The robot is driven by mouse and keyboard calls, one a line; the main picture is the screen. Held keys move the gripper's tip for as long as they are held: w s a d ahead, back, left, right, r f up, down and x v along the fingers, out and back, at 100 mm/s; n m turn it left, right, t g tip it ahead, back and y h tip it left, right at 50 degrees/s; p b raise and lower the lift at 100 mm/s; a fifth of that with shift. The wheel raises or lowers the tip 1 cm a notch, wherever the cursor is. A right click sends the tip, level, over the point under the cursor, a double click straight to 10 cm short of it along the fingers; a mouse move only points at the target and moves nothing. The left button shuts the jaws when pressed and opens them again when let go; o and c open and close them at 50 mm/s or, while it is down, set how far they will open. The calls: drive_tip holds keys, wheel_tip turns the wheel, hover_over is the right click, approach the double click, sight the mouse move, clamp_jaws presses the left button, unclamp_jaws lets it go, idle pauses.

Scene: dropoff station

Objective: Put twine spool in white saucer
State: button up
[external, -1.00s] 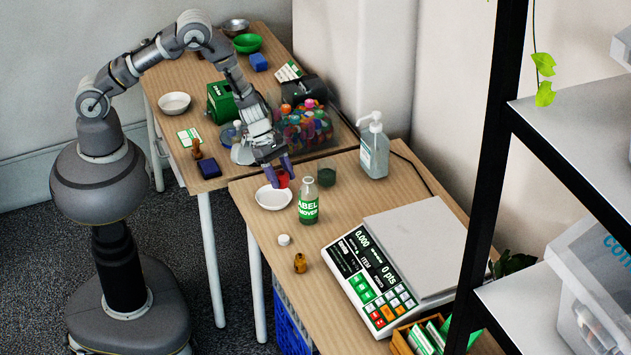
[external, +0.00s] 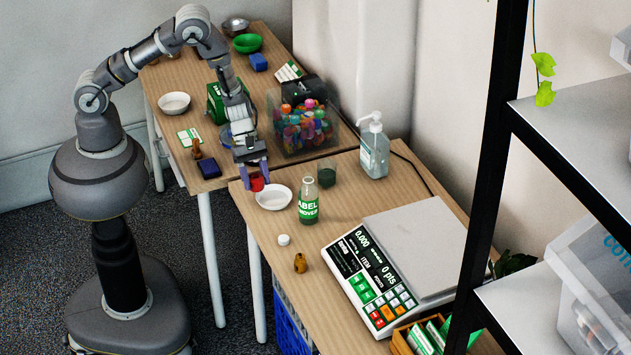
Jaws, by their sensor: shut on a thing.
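The white saucer (external: 274,205) lies on the near wooden table, close to its left edge and left of the label remover bottle. My gripper (external: 256,181) points down with its purple fingers shut on a small red thing, which looks like the twine spool (external: 257,184). The spool appears at the upper left rim of the saucer in the picture. I cannot tell its height or whether it touches the saucer. The fingers hide part of the spool.
The label remover bottle (external: 308,207) stands just right of the saucer, with a dark green cup (external: 327,177) behind it. A sanitizer bottle (external: 375,150) and a scale (external: 375,285) stand to the right.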

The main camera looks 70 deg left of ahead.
drive_tip(key=w, duration=0.1)
drive_tip(key=w+d, duration=0.1)
drive_tip(key=w, duration=0.1)
drive_tip(key=w+d, duration=0.1)
drive_tip(key=shift+w+f, duration=0.15)
drive_tip(key=shift+f, duration=0.15)
drive_tip(key=shift+w+f+b, duration=0.15)
drive_tip(key=shift+f+b, duration=0.9)
drive_tip(key=shift+f, duration=0.65)
drive_tip(key=shift+f, duration=0.15)
drive_tip(key=o, duration=0.7)
drive_tip(key=shift+o, duration=0.2)
drive_tip(key=p+v, duration=0.3)
drive_tip(key=v, duration=0.9)
drive_tip(key=shift+p, duration=0.35)
